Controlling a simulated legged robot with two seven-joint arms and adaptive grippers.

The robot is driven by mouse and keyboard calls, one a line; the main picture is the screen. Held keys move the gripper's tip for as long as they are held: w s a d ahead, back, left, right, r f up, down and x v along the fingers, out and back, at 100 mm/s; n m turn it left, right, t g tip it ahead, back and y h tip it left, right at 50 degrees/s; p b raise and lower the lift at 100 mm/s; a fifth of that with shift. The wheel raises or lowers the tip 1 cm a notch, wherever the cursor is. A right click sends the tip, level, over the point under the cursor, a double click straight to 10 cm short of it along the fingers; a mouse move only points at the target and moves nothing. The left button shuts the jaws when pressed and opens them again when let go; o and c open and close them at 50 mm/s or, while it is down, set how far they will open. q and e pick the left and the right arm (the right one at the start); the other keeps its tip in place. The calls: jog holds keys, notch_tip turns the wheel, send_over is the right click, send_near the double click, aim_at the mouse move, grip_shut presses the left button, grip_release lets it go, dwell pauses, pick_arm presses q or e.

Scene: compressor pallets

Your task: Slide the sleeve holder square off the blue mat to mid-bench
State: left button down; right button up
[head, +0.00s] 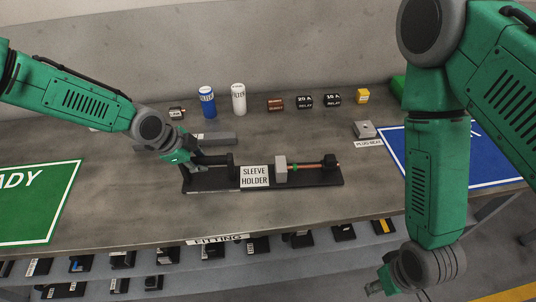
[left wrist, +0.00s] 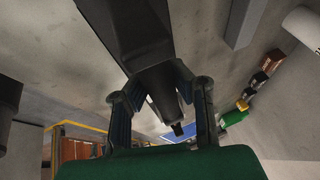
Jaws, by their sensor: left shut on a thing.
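The sleeve holder (head: 215,183) is a long black base with a white "SLEEVE HOLDER" label, a grey block and a thin copper-coloured rod. It lies flat on the grey bench, between the green and blue mats, roughly parallel to the front edge. It is clear of the blue mat (head: 398,150), which is at the right. My left gripper (head: 192,160) is shut on the holder at its left end. In the left wrist view a dark part of the holder (left wrist: 150,75) sits between the fingers. My right gripper (head: 376,288) hangs at the bottom, in front of the bench; its jaws are unclear.
A green mat (head: 40,205) lies at the left. A plug seat block (head: 364,129) stands between holder and blue mat. A grey bar (head: 215,138) lies behind the holder. Blue (head: 207,103) and white (head: 239,99) filters and small relay blocks line the back. Shelf bins are below.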

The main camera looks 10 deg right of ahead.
pick_arm(q)
jog(key=c, duration=1.9)
grip_release()
jog(key=o, duration=0.5)
jog(key=shift+a, duration=0.1)
jog(key=shift+o, duration=0.2)
jog(key=shift+a+r, duration=0.1)
jog(key=shift+a, duration=0.5)
jog(key=shift+a+v, duration=0.25)
jog(key=shift+v, duration=5.6)
jog(key=s+f+n+g, duration=0.2)
jog(key=s+f+n, duration=0.6)
jog(key=s+f, duration=0.7)
jog(key=s+a+f+n+y, duration=0.2)
jog(key=s+a+n, duration=0.4)
jog(key=s, duration=0.4)
jog(key=s+a+f+n+y, duration=0.2)
jog(key=s+a+n, duration=0.35)
jog(key=s, duration=0.45)
notch_tip(320, 180, down, 9)
jog(key=w+b, duration=0.2)
jog(key=b, duration=0.7)
jog(key=shift+f+m+y+b, duration=0.15)
jog(key=shift+m+y+b, duration=0.15)
jog(key=shift+m+b, duration=0.1)
pick_arm(e)
notch_tip(320, 180, down, 10)
jog(key=shift+a+r, duration=0.2)
jog(key=shift+a, duration=0.05)
